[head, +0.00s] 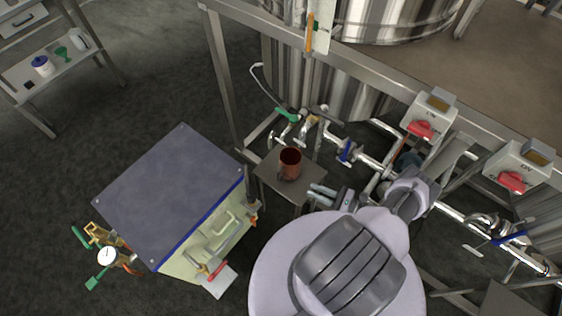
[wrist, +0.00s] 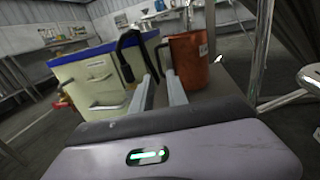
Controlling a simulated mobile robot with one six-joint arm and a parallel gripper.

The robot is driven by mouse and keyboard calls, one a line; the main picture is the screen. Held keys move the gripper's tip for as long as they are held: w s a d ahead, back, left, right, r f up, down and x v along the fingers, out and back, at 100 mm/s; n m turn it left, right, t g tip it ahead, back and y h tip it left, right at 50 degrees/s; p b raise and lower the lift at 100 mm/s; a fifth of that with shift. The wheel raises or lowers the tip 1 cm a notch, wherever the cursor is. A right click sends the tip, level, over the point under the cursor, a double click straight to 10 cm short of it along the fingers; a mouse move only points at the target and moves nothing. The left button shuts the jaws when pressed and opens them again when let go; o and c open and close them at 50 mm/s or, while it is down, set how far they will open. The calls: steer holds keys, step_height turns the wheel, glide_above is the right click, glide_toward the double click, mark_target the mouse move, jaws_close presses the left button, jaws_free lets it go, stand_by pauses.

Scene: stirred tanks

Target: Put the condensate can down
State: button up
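The condensate can (head: 291,163) is a reddish-brown open-topped can. It stands upright on a small grey stand (head: 270,178) below the pipe valves. In the wrist view the can (wrist: 188,62) is just beyond my fingers, with a dark curved handle (wrist: 124,62) on its left. My gripper (head: 311,191) is at the right front of the can, its two fingers pointing towards it. The fingers (wrist: 161,75) are apart, with a gap between them, and seem to hold nothing. In the head view the fingertips look clear of the can.
A pale cabinet (head: 170,185) with a dark top and blue edge stands left of the stand. Pipes with a green-handled valve (head: 286,115) and blue valve (head: 346,150) run behind the can. A steel frame and tank are behind. Floor is open at far left.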

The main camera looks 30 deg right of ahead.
steer(key=b, duration=0.1)
glide_toward(278, 181)
steer(key=w+r, duration=0.1)
steer(key=w+a+r, duration=0.1)
steer(key=w, duration=0.1)
steer(key=w+r, duration=0.1)
steer(key=shift+w+a+r, duration=0.1)
steer(key=shift+w+a, duration=0.1)
steer(key=shift+a, duration=0.15)
steer(key=b+x, duration=0.1)
steer(key=x, duration=0.4)
steer(key=shift+a+r+b, duration=0.2)
steer(key=shift+a+b, duration=0.1)
steer(key=shift+w, duration=0.2)
jaws_close()
